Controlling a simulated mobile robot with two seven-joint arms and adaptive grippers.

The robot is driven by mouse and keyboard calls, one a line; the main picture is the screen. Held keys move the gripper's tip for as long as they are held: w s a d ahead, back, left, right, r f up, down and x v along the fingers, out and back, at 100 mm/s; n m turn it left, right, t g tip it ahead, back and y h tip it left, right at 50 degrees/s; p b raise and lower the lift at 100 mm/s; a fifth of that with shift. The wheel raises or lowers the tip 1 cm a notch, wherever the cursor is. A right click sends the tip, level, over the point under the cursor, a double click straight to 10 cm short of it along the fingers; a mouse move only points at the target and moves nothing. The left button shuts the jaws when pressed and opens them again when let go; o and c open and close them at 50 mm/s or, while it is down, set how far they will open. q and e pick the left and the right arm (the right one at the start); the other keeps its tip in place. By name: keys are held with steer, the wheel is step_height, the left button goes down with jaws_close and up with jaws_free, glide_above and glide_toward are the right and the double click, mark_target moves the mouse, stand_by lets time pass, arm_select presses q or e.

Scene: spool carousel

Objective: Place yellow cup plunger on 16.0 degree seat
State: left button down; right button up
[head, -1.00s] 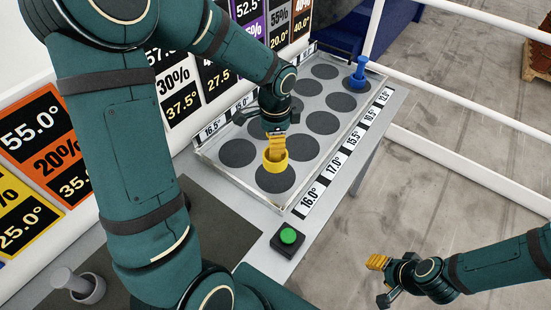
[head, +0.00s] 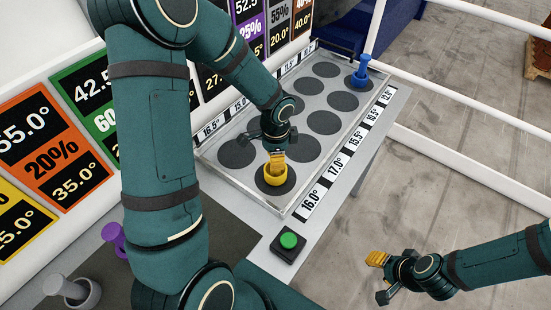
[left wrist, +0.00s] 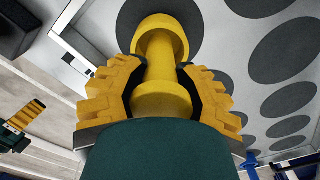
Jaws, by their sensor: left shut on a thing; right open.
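The yellow cup plunger (head: 275,178) stands cup-down over the dark round seat (head: 262,187) beside the 16.0° label (head: 312,200), at the tray's near corner. My left gripper (head: 276,157) is shut on its stem from above. In the left wrist view the yellow cup plunger (left wrist: 160,60) sits between the ridged yellow fingers, its cup end over a dark disc (left wrist: 187,22). I cannot tell whether the cup touches the seat. My right gripper (head: 380,277) is open and empty, out over the floor at the lower right.
The tray (head: 230,180) has several empty dark seats. A blue plunger (head: 362,70) stands on a far seat. A green button (head: 288,240) is in front of the tray. A grey plunger (head: 72,287) and a purple plunger (head: 113,237) are at the lower left.

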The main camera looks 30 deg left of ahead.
arm_select(q)
steer(key=shift+w+f, duration=0.1)
steer(key=shift+f, duration=0.25)
steer(key=shift+f, duration=0.15)
steer(key=c, duration=0.6)
jaws_free()
steer(key=shift+o, duration=0.2)
steer(key=shift+r, duration=0.5)
step_height(320, 180, up, 11)
steer(key=shift+r+p, duration=0.2)
steer(key=shift+p, duration=0.6)
